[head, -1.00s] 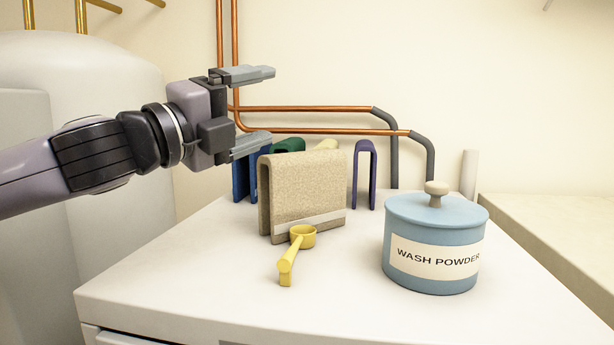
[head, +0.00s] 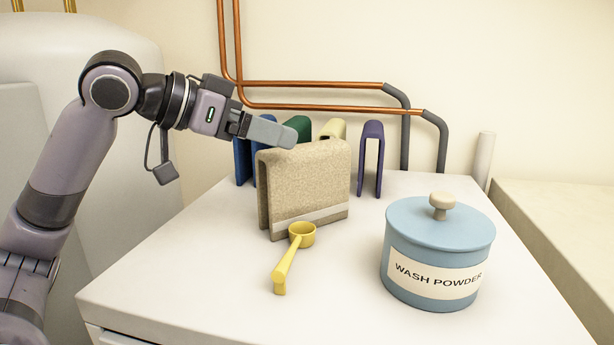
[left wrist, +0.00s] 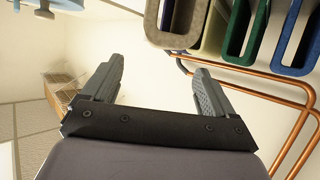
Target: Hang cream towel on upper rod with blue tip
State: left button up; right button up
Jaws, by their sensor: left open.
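A pale cream folded towel (head: 334,128) stands upright in the back row, mostly hidden behind a larger speckled beige folded towel (head: 305,185) with a pale band. My left gripper (head: 288,137) is at the beige towel's top left corner in the head view, its fingers overlapping in line. In the left wrist view its two fingers (left wrist: 158,70) are spread with nothing between them. Several folded towels show beyond them at the top right, including a green one (left wrist: 238,28). Whether the fingers touch the beige towel I cannot tell. No rod with a blue tip shows. My right gripper is out of view.
Green (head: 297,128), blue (head: 242,162) and purple (head: 371,158) folded towels stand around the cream one. A yellow scoop (head: 288,262) and a blue wash powder jar (head: 440,245) are in front on the white top (head: 340,305). Copper pipes (head: 310,84) run along the wall.

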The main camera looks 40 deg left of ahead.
aim_at(303, 145)
pick_arm(q)
jog(key=shift+f+p+x, duration=0.1)
jog(key=shift+p+x, duration=0.45)
jog(key=shift+x, duration=0.9)
jog(key=shift+f+p+x, duration=0.15)
jog(key=shift+p+x, duration=0.35)
jog(key=shift+x, duration=0.95)
jog(key=shift+a, duration=0.15)
grip_shut()
jog(key=shift+r, duration=0.1)
